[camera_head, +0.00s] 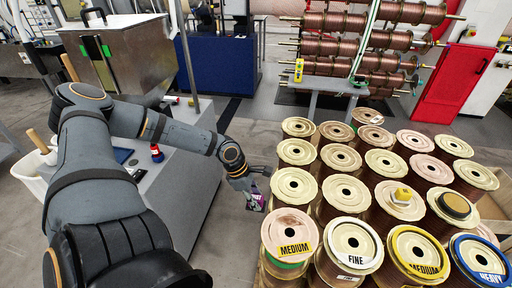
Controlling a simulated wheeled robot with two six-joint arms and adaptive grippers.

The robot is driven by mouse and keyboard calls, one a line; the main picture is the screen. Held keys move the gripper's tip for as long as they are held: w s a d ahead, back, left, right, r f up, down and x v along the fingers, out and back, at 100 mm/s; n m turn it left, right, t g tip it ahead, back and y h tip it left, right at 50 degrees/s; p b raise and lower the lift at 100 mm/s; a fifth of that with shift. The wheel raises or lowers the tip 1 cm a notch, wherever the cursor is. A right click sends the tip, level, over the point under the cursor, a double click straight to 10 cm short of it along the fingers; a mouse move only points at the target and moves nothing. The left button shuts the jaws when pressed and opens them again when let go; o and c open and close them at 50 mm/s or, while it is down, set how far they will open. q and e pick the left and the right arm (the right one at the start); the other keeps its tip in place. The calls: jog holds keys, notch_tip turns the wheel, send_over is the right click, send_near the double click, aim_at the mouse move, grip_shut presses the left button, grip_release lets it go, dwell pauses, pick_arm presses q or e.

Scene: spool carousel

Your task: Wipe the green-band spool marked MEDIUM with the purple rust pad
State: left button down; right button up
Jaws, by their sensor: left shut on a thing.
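My left gripper (252,184) reaches in from the left and is shut on the purple rust pad (254,203). The pad hangs in the gap just left of the spools, clear of the spool tops as far as I can tell. The spool marked MEDIUM with a green band (287,228) stands upright at the front left of the group, below and right of the pad. Its pale top shows brownish rust stains, and a little green shows under its rim. My right gripper is not in view.
Several spools stand close together, including ones labelled FINE (350,236), a yellow-rimmed MEDIUM (416,247) and blue-rimmed HEAVY (482,257). A yellow-topped piece (402,195) and a dark disc (454,205) sit on spools.

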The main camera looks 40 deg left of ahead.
pick_arm(q)
jog(key=shift+r, duration=0.4)
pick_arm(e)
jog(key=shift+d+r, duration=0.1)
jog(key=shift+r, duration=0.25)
pick_arm(q)
notch_tip(320, 180, up, 3)
jog(key=p, duration=0.3)
jog(key=shift+r, duration=0.1)
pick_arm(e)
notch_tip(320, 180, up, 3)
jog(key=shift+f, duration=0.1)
